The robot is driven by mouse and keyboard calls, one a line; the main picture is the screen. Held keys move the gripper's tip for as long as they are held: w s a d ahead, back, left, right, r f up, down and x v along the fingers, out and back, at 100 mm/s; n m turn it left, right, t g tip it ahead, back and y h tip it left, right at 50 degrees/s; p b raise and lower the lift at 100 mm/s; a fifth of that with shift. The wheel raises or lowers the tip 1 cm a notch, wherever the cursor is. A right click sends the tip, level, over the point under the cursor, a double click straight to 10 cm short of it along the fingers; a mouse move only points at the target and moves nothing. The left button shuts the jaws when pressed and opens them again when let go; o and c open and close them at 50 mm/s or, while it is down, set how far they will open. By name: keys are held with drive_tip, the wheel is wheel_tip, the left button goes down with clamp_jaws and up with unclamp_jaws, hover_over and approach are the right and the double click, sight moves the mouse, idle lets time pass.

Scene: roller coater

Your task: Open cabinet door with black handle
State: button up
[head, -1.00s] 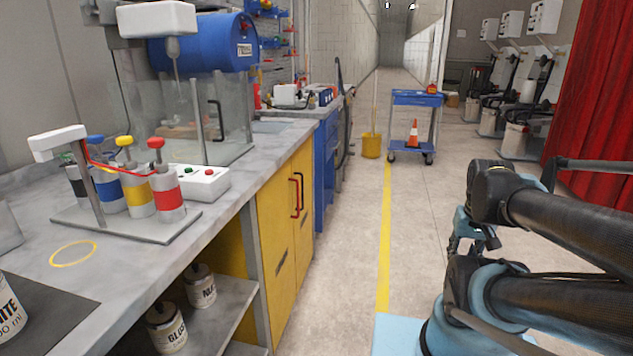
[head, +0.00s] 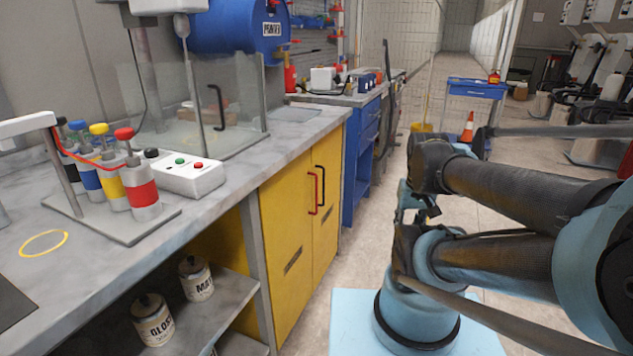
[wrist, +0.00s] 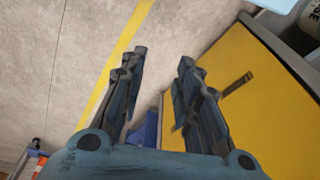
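The yellow cabinet under the grey counter has two doors side by side in the head view. The right door (head: 326,225) carries a vertical black handle (head: 320,191) and looks shut. The left door (head: 284,240) carries a red handle (head: 312,192) close beside the black one. My gripper (wrist: 163,56) is open and empty in the wrist view, its two fingers apart. It is right of the cabinet in the head view, not touching it. A yellow panel (wrist: 262,105) with dark slots lies to its right in the wrist view; neither handle is clearly seen there.
The counter (head: 255,165) bears a rack of coloured bottles (head: 140,190) and a white button box (head: 183,175). Blue drawers (head: 366,135) stand beyond the cabinet. Clear floor lies before the cabinet.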

drive_tip(key=w+a+r+n+y, duration=0.1)
drive_tip(key=w+a+r+n, duration=0.25)
drive_tip(key=w, duration=0.55)
drive_tip(key=w+a+r+n+y, duration=0.1)
drive_tip(key=w+a+r+n, duration=0.1)
drive_tip(key=w+a+r, duration=0.45)
drive_tip(key=w+a+r+n+y, duration=0.1)
drive_tip(key=w+a+n, duration=0.15)
drive_tip(key=w, duration=0.75)
drive_tip(key=w+a+f+n+y, duration=0.1)
drive_tip(key=w+a+n, duration=0.15)
drive_tip(key=w, duration=0.25)
drive_tip(key=w+a+f+n, duration=0.1)
drive_tip(key=w+a+f, duration=0.1)
drive_tip(key=w+a, duration=0.3)
drive_tip(key=w+d+x, duration=0.1)
drive_tip(key=x, duration=1.5)
drive_tip(key=shift+f, duration=0.3)
drive_tip(key=shift+w, duration=0.1)
drive_tip(key=shift+c, duration=0.6)
